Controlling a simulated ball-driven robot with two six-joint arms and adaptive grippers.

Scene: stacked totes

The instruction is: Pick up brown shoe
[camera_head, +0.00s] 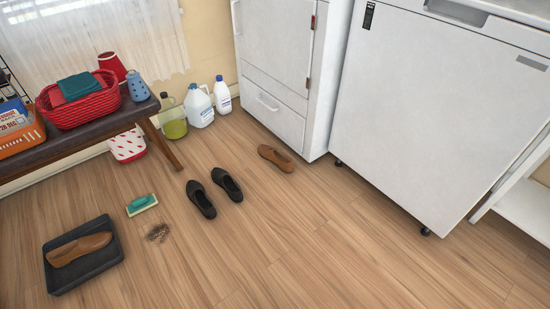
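One brown shoe (79,249) lies in a dark grey tray (87,275) on the floor at the lower left. A second, similar brown shoe (276,158) lies on the wooden floor near the base of the white cabinet, at the centre. No part of either gripper shows in the head view, so neither is near the shoes in the picture.
Two black shoes (201,199) (227,185) lie mid-floor. A green-and-white brush (141,204) and a dirt patch (158,232) are left of them. A bench (88,129) with baskets stands at left. White bottles (199,106) and white cabinets (440,95) line the back. The lower-right floor is clear.

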